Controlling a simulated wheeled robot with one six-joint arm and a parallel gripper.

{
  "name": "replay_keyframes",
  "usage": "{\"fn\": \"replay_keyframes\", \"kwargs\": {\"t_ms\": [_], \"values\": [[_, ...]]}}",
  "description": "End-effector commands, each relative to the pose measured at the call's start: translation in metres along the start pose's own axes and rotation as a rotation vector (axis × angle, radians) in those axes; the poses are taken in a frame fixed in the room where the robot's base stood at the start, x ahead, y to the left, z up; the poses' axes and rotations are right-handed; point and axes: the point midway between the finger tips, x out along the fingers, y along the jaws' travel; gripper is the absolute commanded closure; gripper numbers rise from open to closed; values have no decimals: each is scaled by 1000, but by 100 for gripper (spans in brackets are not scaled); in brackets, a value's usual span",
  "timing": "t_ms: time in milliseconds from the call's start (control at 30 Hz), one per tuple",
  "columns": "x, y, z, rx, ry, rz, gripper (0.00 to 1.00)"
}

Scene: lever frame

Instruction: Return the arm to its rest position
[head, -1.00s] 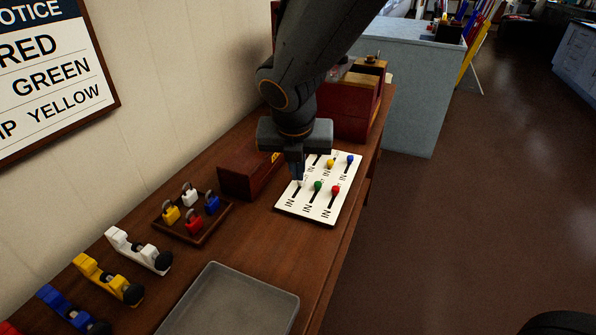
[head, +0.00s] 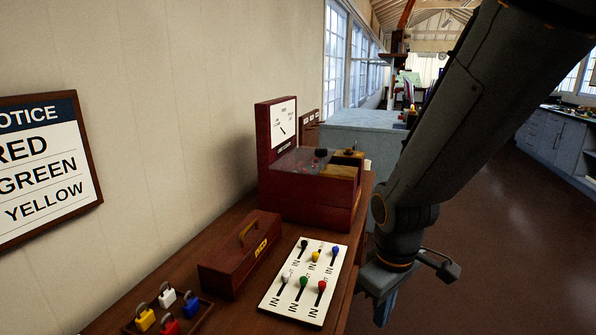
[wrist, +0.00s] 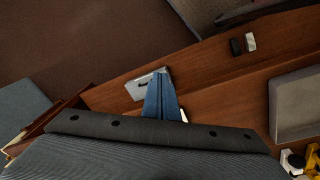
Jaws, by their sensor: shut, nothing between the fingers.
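My gripper (head: 381,308) is just right of the bench edge in the head view, beside the lever panel and apart from it. Its blue fingers (wrist: 164,78) are together with nothing between them in the wrist view. The arm slants up to the upper right. The white lever panel (head: 322,268) lies on the bench with black, yellow and blue knobs in its far row and white, green and red knobs in its near row.
A dark red box with a handle (head: 238,262) stands left of the panel. A larger red apparatus with a dial (head: 285,185) stands behind it. A tray of padlocks (head: 128,329) is at the near left. A notice (head: 45,168) hangs on the wall. Open floor (head: 480,250) lies right.

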Motion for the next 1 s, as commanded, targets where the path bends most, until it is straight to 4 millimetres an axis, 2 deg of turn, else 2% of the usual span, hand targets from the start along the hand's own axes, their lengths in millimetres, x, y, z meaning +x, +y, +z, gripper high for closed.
{"fn": "replay_keyframes", "kwargs": {"t_ms": [33,100,200,300,1000], "values": [[2,3,12,146,-7,-11,100],[3,5,24,325,-15,-25,100],[5,6,36,511,-25,-38,100],[6,7,43,614,-31,-45,100],[6,7,44,642,-33,-47,100]]}}
